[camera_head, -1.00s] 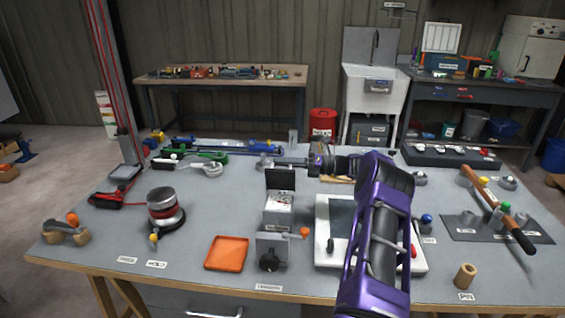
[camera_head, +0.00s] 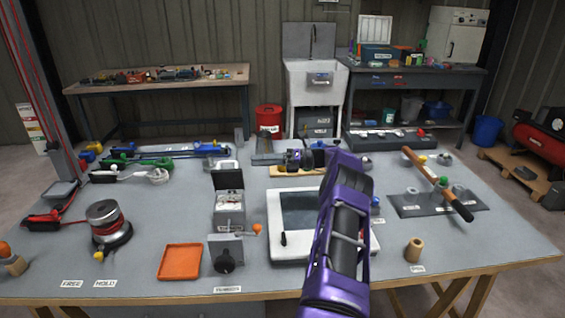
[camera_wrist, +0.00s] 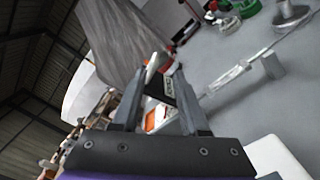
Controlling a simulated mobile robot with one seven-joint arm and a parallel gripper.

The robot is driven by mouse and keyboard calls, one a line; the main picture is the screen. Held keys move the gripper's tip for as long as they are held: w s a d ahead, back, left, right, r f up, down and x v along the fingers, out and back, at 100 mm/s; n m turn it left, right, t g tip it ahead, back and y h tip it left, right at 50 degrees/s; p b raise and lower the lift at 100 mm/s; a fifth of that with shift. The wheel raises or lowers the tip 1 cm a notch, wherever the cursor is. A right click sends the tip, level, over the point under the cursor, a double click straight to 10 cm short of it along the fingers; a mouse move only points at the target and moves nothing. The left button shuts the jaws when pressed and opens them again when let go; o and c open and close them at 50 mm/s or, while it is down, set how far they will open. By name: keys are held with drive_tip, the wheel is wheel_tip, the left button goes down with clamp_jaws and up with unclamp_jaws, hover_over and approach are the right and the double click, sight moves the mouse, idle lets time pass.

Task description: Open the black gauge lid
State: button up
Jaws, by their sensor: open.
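The black gauge lid (camera_head: 228,180) stands upright at the back of the small grey gauge box (camera_head: 229,207), left of the middle of the bench in the head view. The box's pale top face shows in front of the lid. My gripper (camera_head: 262,158) is behind and to the right of the lid, pointing left, apart from it. In the wrist view its two fingers (camera_wrist: 158,92) are spread with a gap between them. A small dark labelled panel shows beyond the gap; I cannot tell whether it is the lid.
A crank block (camera_head: 226,255) and an orange tray (camera_head: 181,262) lie in front of the box. A white framed panel (camera_head: 272,225) is to its right, partly behind my arm. Clamps and a winch-like spool (camera_head: 108,225) stand to the left. A grey wedge shape (camera_head: 265,140) is near my gripper.

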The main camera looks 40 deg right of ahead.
drive_tip(key=b+v, duration=0.7)
drive_tip(key=shift+s+d+b, duration=0.2)
drive_tip(key=shift+b, duration=0.1)
idle(0.3)
